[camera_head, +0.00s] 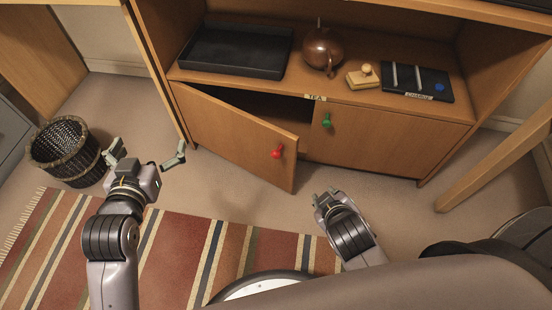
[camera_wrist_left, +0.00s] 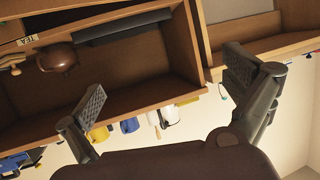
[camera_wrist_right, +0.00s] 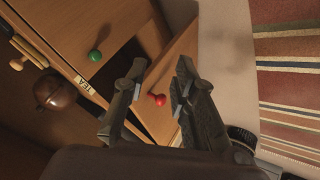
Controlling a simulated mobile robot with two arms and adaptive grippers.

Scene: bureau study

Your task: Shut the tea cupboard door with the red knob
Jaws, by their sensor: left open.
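The tea cupboard door (camera_head: 235,136) with the red knob (camera_head: 278,151) stands ajar, swung out toward me, with a dark gap above its top edge. The red knob also shows in the right wrist view (camera_wrist_right: 157,99), beyond the fingers. My left gripper (camera_head: 145,155) is open and empty, left of the cupboard. My right gripper (camera_head: 327,193) is low in front of the cupboard, to the right of the open door's free edge and apart from it. In the right wrist view its fingers (camera_wrist_right: 155,100) are spread with nothing between them.
The door with the green knob (camera_head: 327,120) is shut. The shelf above holds a black tray (camera_head: 236,52), a brown teapot (camera_head: 322,50), a wooden stamp (camera_head: 363,77) and a charging pad (camera_head: 417,82). A wicker basket (camera_head: 66,152) stands left. A striped rug (camera_head: 180,262) lies in front.

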